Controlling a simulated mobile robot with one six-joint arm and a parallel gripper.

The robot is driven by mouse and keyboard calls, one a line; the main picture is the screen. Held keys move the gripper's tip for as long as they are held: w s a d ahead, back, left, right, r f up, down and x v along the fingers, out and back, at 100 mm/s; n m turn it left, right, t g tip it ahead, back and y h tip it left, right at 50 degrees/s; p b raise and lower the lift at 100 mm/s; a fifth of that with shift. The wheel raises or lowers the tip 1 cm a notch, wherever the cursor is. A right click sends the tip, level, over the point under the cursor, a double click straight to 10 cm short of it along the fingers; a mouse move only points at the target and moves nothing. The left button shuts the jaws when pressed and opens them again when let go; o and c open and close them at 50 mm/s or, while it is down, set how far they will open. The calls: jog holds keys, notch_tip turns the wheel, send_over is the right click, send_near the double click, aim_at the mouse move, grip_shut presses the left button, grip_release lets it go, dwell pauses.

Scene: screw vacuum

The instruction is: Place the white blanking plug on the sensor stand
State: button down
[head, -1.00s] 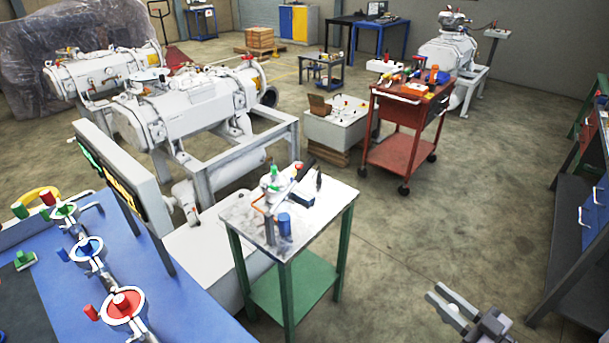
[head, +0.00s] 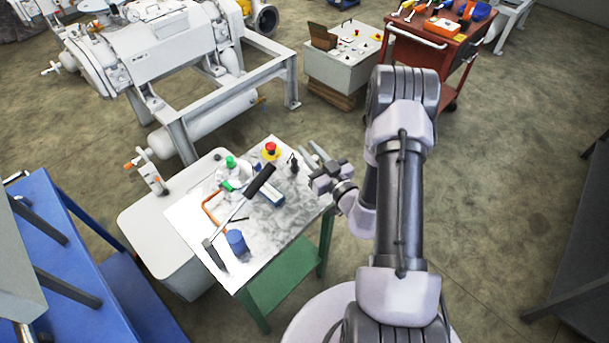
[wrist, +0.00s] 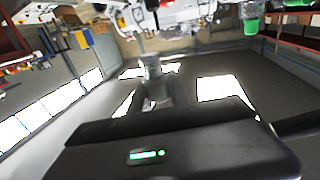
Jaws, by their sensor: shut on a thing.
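My gripper (head: 310,153) is at the right edge of a small white-topped table, with its fingers pointing up and left in the head view. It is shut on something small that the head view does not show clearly. In the wrist view a blurred pale grey piece (wrist: 150,68) stands out beyond the dark gripper body; I take it for the white blanking plug, but its outline is unclear. I cannot tell for certain which item is the sensor stand.
The small table (head: 290,218) holds a red emergency button (head: 270,150), a blue cylinder (head: 236,241), a black-handled tool (head: 258,182) and a bent copper pipe (head: 211,206). A blue bench (head: 42,215) is at the left. Open floor lies to the right.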

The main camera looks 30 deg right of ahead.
jog(key=f+b, duration=0.1)
jog(key=f, duration=0.2)
jog(key=f+b, duration=0.2)
jog(key=f, duration=0.1)
jog(key=f+b, duration=0.1)
jog(key=f, duration=0.2)
jog(key=shift+s+d+f, duration=0.1)
jog(key=shift+s+f, duration=0.2)
jog(key=shift+f+b, duration=0.15)
jog(key=shift+b, duration=0.15)
jog(key=c, duration=1.2)
grip_release()
jog(key=shift+c, duration=0.2)
jog(key=shift+r, duration=0.3)
jog(key=s+d+p, duration=0.1)
jog(key=s+p, duration=0.1)
jog(key=s, duration=1)
